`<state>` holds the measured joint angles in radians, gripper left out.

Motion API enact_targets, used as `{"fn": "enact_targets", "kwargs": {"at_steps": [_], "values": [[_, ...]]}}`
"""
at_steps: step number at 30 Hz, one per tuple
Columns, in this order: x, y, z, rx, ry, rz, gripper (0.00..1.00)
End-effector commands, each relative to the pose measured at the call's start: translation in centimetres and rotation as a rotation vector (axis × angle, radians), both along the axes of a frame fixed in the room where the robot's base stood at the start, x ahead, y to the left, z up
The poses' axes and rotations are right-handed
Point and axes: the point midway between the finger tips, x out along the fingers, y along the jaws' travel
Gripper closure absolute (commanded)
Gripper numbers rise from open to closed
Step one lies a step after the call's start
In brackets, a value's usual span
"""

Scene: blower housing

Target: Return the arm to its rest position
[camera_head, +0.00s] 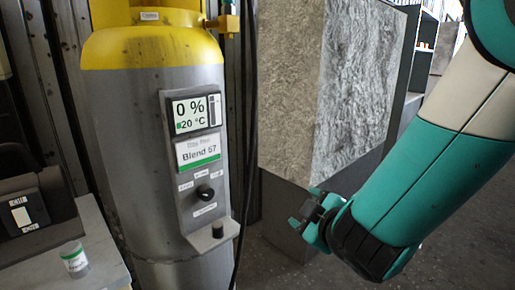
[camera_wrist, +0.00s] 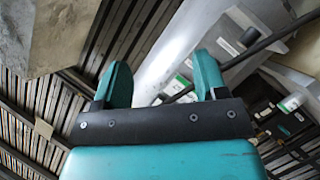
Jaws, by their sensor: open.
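My gripper (camera_head: 310,222) is at the end of the teal and white arm, which enters from the right in the head view. It hangs in front of the dark base below the stone-faced block, to the right of the gas cylinder. In the wrist view my gripper (camera_wrist: 160,82) shows two teal fingers set wide apart with nothing between them. The gripper touches nothing that I can see.
A grey gas cylinder (camera_head: 120,130) with a yellow top carries a control panel (camera_head: 198,160) reading 0 % and 20 °C. A stone-faced block (camera_head: 325,85) stands behind my gripper. A small labelled jar (camera_head: 74,260) sits on the bench (camera_head: 100,262) at left. Bare floor (camera_head: 450,240) lies at lower right.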

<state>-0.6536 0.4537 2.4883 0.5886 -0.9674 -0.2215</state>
Motion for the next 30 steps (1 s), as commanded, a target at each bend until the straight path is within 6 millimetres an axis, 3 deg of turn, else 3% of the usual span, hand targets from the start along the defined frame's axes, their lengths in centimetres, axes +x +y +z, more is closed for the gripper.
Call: {"fn": "enact_targets", "kwargs": {"at_steps": [1, 3, 6, 12, 22, 24, 30], "values": [[-0.2, -1.8, 0.4, 0.07, 0.104, -0.094, 0.34], [-1.5, -3.4, 0.1, 0.155, 0.275, -0.197, 0.34], [-4.5, -4.4, 0.0, 0.26, 0.522, -0.29, 0.34], [-12.5, -4.1, 1.7, 0.354, 0.947, -0.32, 0.34], [-24.1, -4.5, 5.9, 0.242, 1.338, -0.214, 0.34], [-24.0, -4.5, 8.6, 0.239, 1.345, -0.215, 0.34], [-24.0, -4.4, 13.7, 0.238, 1.344, -0.215, 0.34]]}}
